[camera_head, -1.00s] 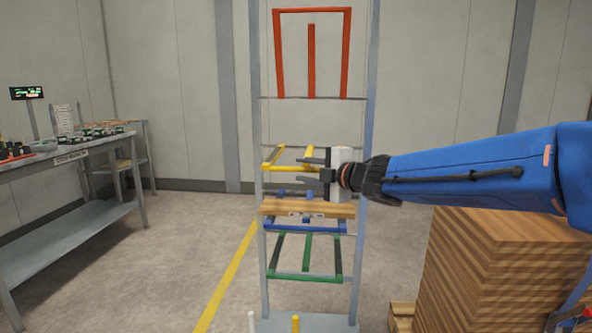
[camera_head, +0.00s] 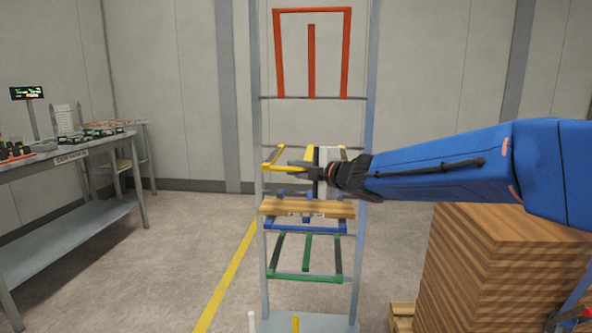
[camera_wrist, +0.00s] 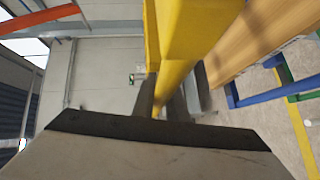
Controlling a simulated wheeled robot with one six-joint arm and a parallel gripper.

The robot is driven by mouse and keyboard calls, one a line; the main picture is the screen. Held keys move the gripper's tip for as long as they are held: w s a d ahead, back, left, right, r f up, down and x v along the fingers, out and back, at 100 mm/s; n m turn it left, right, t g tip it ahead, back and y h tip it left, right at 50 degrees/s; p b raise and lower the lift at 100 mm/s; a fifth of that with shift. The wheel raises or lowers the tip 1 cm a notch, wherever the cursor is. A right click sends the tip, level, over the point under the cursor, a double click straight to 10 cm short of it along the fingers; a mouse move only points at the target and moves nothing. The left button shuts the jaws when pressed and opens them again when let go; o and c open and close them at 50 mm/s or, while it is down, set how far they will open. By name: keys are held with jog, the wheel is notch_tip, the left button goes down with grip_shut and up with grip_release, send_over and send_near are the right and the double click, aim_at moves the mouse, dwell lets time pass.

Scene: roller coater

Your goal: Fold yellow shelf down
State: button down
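The yellow shelf (camera_head: 273,156) juts out from the rack about level, at mid height; part of it is hidden behind my gripper and wrist. My gripper (camera_head: 293,169) is at the shelf's front, with its fingers pointing left. In the wrist view the yellow shelf (camera_wrist: 195,35) is very close, a large bar running down toward the gap between the dark fingers (camera_wrist: 172,90). The fingers look apart. I cannot tell whether they touch the bar.
The red shelf (camera_head: 311,60) stands upright above. Below, a wooden board (camera_head: 290,207) lies on the blue shelf (camera_head: 285,225), with the green shelf (camera_head: 306,276) lower. Stacked wood (camera_head: 500,270) stands at right, a workbench (camera_head: 80,220) at left. Floor between bench and rack is clear.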

jog(key=shift+w+r, duration=0.1)
jog(key=shift+r, duration=2.05)
jog(key=c, duration=1.8)
grip_release()
jog(key=shift+o, duration=0.2)
jog(key=v, duration=1.7)
jog(key=shift+d, duration=0.15)
